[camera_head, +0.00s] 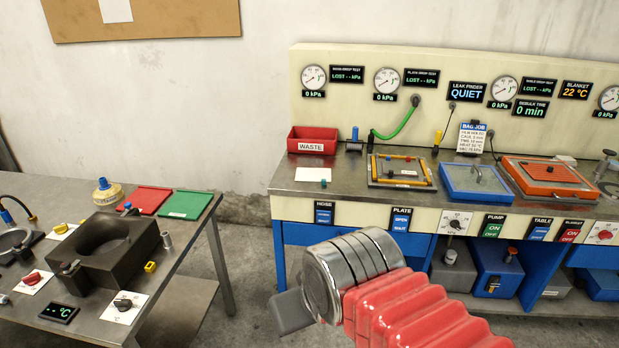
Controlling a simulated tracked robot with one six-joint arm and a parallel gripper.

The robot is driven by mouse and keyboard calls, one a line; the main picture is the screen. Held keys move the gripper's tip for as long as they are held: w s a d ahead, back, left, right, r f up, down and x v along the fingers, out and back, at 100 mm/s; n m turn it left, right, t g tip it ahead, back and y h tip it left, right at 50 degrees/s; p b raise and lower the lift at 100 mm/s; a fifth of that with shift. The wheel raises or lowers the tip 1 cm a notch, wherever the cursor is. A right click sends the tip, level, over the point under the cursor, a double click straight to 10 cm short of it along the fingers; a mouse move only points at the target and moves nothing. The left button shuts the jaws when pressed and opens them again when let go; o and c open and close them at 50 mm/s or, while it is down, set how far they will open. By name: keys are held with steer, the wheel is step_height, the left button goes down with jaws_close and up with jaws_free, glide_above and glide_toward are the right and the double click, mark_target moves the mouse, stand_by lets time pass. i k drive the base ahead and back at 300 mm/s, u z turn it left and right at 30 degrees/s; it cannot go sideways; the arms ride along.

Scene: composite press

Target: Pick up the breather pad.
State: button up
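No thing in view is labelled as the breather pad, and I cannot tell which one it is. A flat white sheet (311,175) lies on the bench in front of the waste bin, with a small green piece at its edge. A flat red mat (149,200) and a flat green mat (186,205) lie at the back of the left table. My gripper (292,313) is at the lower middle, in front of the bench and apart from these things. Only one dark grey finger-like part shows past the metal wrist; the rest is hidden.
The bench (283,182) carries a red waste bin (313,140), a yellow-edged frame (401,185), a blue frame (477,198) and an orange frame (550,192). The left table (190,238) holds a dark block (82,252) with a round hollow. A floor gap separates both.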

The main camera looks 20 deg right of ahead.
mark_target(322, 175)
steer(key=z, duration=0.05)
steer(key=i, duration=1)
steer(key=u, duration=0.05)
